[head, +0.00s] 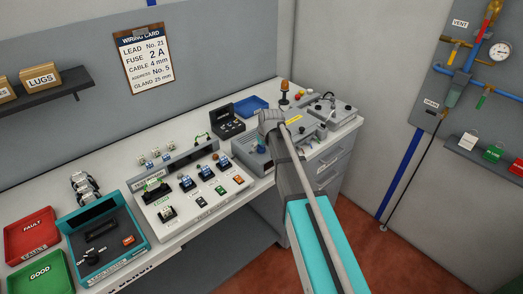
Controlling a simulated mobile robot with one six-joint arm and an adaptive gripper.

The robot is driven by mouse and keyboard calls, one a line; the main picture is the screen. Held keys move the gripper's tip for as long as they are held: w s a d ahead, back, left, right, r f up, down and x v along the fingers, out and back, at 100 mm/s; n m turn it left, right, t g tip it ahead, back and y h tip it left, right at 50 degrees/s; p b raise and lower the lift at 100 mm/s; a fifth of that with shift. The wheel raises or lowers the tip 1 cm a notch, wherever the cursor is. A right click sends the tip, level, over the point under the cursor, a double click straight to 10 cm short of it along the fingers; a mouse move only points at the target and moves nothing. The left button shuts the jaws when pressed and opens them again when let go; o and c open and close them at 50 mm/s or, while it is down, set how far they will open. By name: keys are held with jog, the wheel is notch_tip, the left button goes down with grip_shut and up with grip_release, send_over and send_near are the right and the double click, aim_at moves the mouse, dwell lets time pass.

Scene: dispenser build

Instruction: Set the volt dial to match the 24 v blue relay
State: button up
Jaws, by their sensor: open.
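My arm reaches in from the lower right. My gripper (267,148) is above the grey instrument box (246,150) at the back of the bench. Its fingers are small, dark and mostly hidden by my wrist, and I see nothing held in them. Several small blocks with blue parts sit on the white panel (168,203), one of them a blue block (188,183). Their markings are too small to read, so I cannot tell which is the 24 v blue relay. I cannot make out the volt dial or its setting; my arm covers part of the grey box.
The teal tester case (140,254), red FAULT tray (32,228) and green GOOD tray (40,272) stand at the left. A black case (228,120), blue tray (252,103), orange beacon (285,87) and another grey unit (330,110) stand at the back. A wiring card (143,60) hangs above.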

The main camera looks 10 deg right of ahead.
jog(key=shift+f, duration=0.15)
jog(key=c, duration=1.1)
jog(key=shift+c, duration=0.2)
jog(key=shift+m, duration=0.4)
grip_shut()
jog(key=m+h, duration=0.2)
jog(key=m, duration=0.3)
jog(key=shift+a+m, duration=0.15)
jog(key=shift+m, duration=0.25)
jog(key=m+h, duration=0.1)
jog(key=m, duration=0.1)
jog(key=m+h, duration=0.1)
jog(key=m, duration=0.2)
jog(key=shift+a+g, duration=0.1)
jog(key=shift+g, duration=0.3)
grip_release()
jog(key=shift+m, duration=0.3)
